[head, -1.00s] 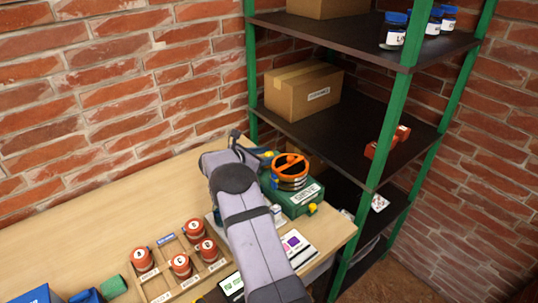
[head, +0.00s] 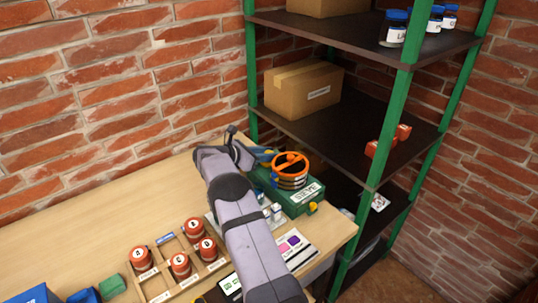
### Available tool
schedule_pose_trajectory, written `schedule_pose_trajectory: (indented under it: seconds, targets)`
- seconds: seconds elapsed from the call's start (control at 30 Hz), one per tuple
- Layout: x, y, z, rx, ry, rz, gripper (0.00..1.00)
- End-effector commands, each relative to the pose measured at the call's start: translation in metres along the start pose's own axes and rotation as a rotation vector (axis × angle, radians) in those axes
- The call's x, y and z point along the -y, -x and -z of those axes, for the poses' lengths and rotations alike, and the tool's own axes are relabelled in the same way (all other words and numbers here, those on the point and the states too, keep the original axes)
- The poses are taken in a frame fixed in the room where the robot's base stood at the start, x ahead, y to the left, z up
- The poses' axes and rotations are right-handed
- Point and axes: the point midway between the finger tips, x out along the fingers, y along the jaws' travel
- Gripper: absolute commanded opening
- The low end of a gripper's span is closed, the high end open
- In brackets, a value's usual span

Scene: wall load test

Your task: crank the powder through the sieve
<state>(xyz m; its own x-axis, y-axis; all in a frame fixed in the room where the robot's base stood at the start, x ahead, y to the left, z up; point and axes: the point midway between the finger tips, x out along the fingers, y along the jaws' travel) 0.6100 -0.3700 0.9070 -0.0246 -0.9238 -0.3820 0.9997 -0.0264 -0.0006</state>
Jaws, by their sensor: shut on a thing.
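The sieve (head: 290,172) has an orange rim and dark stacked rings. It stands on a green base (head: 299,200) labelled as a sieve, at the right end of the table. My gripper (head: 266,158) is at the left side of the sieve, its fingers small and partly hidden by my wrist. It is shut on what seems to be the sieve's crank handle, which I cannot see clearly. An orange bar crosses the top of the sieve. Powder inside it cannot be made out.
A wooden rack (head: 182,265) with several red-capped jars stands at the front. Small pale-topped containers (head: 272,211) and a colored card (head: 292,244) lie right of my arm. A green-posted shelf (head: 385,150) rises close behind the sieve.

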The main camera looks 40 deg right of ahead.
Motion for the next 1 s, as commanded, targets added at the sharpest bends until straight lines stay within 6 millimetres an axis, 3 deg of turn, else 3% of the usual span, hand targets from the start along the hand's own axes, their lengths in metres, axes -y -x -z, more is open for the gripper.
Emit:
schedule_pose_trajectory:
  seconds: [0.2, 0.23, 0.3, 0.67, 1.0]
  targets:
    - [-0.001, 0.001, -0.001, 0.0, -0.002, -0.002, 0.03]
    - [-0.001, 0.001, -0.001, 0.0, -0.002, -0.002, 0.3]
    - [-0.001, 0.001, -0.001, 0.0, -0.002, -0.002, 0.44]
    - [-0.001, 0.003, 0.0, -0.001, 0.0, -0.002, 0.44]
    - [-0.001, 0.042, 0.001, 0.0, -0.001, -0.004, 0.44]
